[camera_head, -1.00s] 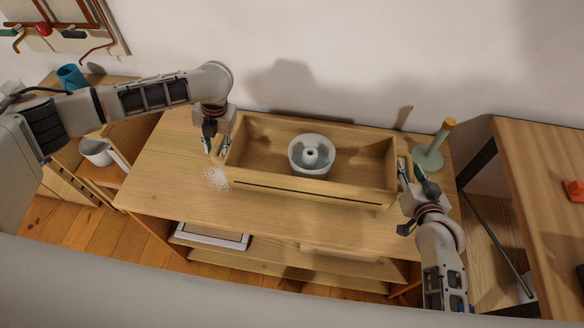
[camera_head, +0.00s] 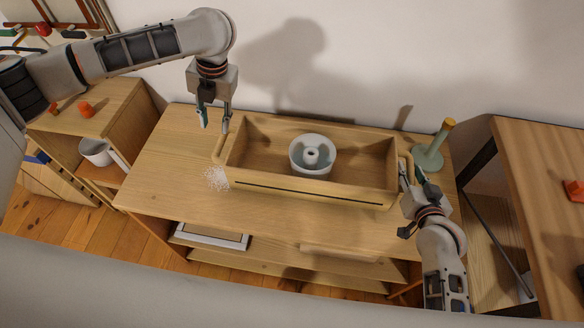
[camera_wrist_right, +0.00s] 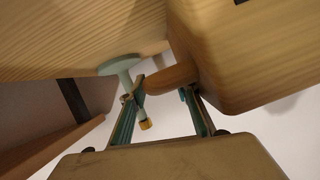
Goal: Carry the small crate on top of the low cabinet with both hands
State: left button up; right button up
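The small wooden crate (camera_head: 315,188) rests on top of the low cabinet (camera_head: 165,165) with a white round dish (camera_head: 312,152) inside it. My left gripper (camera_head: 214,122) is open and empty, just above and left of the crate's left handle (camera_head: 217,150). My right gripper (camera_head: 406,172) is at the crate's right handle (camera_head: 408,163). In the right wrist view, my right gripper (camera_wrist_right: 160,95) has its fingers apart, with the rounded handle (camera_wrist_right: 170,78) between their tips. The crate wall (camera_wrist_right: 245,60) fills the upper right there.
A green stand with a yellow tip (camera_head: 429,156) is close behind my right gripper. A white speckled patch (camera_head: 216,178) lies left of the crate. A shelf unit with a white mug (camera_head: 97,152) stands left; a wooden table (camera_head: 540,190) stands right. The wall is close behind.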

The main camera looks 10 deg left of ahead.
jog(key=v, duration=1.1)
jog(key=shift+s, duration=0.1)
